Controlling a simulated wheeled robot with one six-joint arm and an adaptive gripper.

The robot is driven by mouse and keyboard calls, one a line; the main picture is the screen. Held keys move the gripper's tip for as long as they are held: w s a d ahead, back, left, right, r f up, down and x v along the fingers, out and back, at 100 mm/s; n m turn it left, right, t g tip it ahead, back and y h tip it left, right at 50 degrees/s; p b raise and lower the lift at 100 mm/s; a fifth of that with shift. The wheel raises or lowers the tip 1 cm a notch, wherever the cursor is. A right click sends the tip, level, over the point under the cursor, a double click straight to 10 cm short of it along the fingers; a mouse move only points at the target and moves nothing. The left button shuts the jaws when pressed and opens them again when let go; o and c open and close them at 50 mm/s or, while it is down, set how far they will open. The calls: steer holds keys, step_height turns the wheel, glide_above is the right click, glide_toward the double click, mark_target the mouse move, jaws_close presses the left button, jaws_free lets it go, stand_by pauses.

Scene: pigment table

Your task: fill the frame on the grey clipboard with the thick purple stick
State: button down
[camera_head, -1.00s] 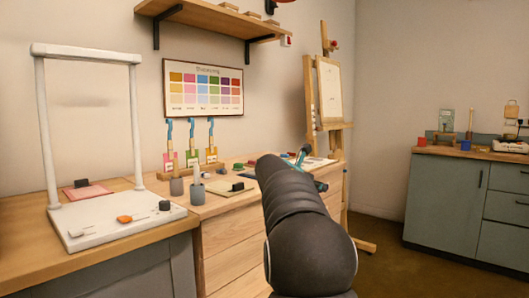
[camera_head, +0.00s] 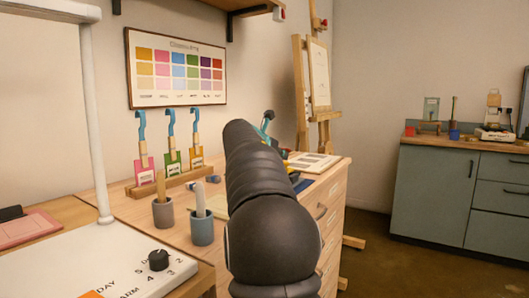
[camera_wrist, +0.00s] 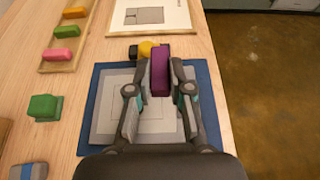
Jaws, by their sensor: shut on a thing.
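The thick purple stick (camera_wrist: 160,72) is between the fingers of my gripper (camera_wrist: 160,91) in the wrist view. My gripper is shut on it. Below lies the grey clipboard (camera_wrist: 104,128), a pale grey board with a black clip (camera_wrist: 134,51) at its far edge. Thin frame lines show on its face, partly hidden by my fingers. The stick appears over the clipboard's far part; I cannot tell whether it touches.
A blue mat (camera_wrist: 84,135) lies under the clipboard. A tray (camera_wrist: 84,35) of coloured sticks and a green block (camera_wrist: 43,107) are to the left. A sheet (camera_wrist: 178,16) lies beyond. The table edge is close on the right.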

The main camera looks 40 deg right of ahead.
steer(key=shift+w, duration=0.1)
step_height(320, 180, down, 5)
steer(key=b, duration=0.5)
steer(key=shift+f+b, duration=0.1)
steer(key=shift+b, duration=0.3)
steer(key=shift+f+b, duration=0.45)
steer(key=shift+f, duration=0.45)
stand_by(0.5)
steer(key=shift+w, duration=0.1)
steer(key=shift+w+a+r+p, duration=0.1)
steer(key=shift+w+a+p, duration=0.1)
steer(key=shift+w+p, duration=0.25)
steer(key=shift+w+a+p, duration=0.15)
steer(key=shift+w+p, duration=0.25)
steer(key=shift+w, duration=0.05)
steer(key=shift+w+a+f+p, duration=0.1)
steer(key=shift+w+a+p, duration=0.15)
steer(key=shift+w+p, duration=0.4)
steer(key=shift+w+a+f+p, duration=0.1)
steer(key=shift+w+a+p, duration=0.15)
steer(key=shift+w, duration=0.55)
steer(key=shift+w+a+r+p, duration=0.1)
steer(key=shift+w+a+p, duration=0.05)
steer(key=shift+w+p, duration=0.45)
steer(key=shift+w+a+p, duration=0.15)
steer(key=shift+w+p, duration=0.4)
steer(key=shift+w, duration=0.05)
steer(key=shift+r, duration=0.1)
